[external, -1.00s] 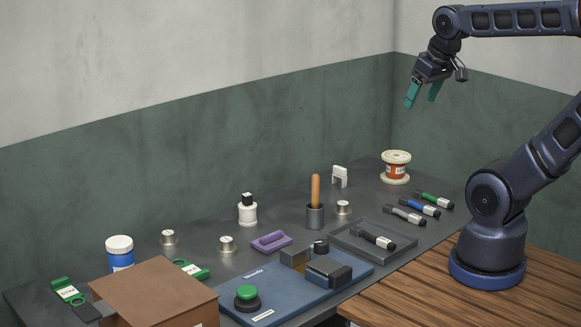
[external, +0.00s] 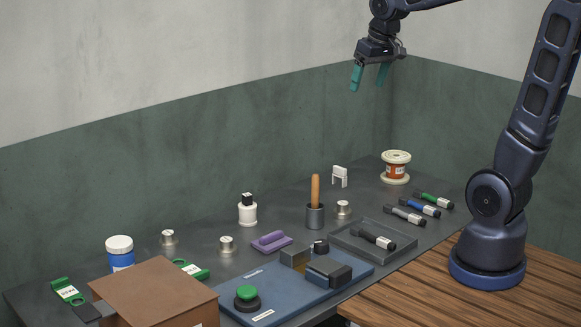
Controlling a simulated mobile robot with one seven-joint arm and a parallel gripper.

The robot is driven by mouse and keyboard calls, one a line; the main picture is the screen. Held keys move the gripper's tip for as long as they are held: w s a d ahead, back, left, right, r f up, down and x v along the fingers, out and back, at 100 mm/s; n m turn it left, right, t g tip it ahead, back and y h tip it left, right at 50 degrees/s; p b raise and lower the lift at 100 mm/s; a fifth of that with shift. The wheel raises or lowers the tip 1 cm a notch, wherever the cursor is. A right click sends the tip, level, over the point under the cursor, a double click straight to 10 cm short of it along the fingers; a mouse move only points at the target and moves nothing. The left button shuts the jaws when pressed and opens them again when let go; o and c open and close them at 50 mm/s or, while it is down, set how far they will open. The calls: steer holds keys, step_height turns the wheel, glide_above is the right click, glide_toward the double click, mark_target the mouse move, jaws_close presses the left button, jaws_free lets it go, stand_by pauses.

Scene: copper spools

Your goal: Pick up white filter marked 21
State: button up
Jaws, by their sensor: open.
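No marking 21 can be read at this size. A white cylinder with a black top and a small label (external: 247,214) stands upright on the grey bench, left of the centre. A small white bracket-shaped piece (external: 340,174) stands near the back wall. I cannot tell which, if either, is the white filter. My gripper (external: 368,82) is open and empty, with teal fingers pointing down. It is high above the back of the bench, apart from everything.
A wooden-handled tool in a grey cup (external: 315,215) rises from the middle. A copper spool (external: 396,168) stands at the back right. A grey tray (external: 352,241), a blue board (external: 262,276) and a brown box (external: 155,291) fill the front. Several small pens lie right.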

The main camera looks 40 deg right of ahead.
steer(key=w+a+f+g, duration=0.15)
steer(key=w+f, duration=0.25)
steer(key=w, duration=0.8)
steer(key=m+g, duration=0.1)
steer(key=g, duration=0.1)
glide_above(247, 194)
step_height(247, 194, down, 27)
steer(key=shift+a, duration=0.15)
steer(key=shift+a+f, duration=0.1)
steer(key=shift+f, duration=0.4)
step_height(247, 194, down, 5)
steer(key=shift+s+f, duration=0.1)
steer(key=shift+f, duration=2.6)
steer(key=c, duration=1.1)
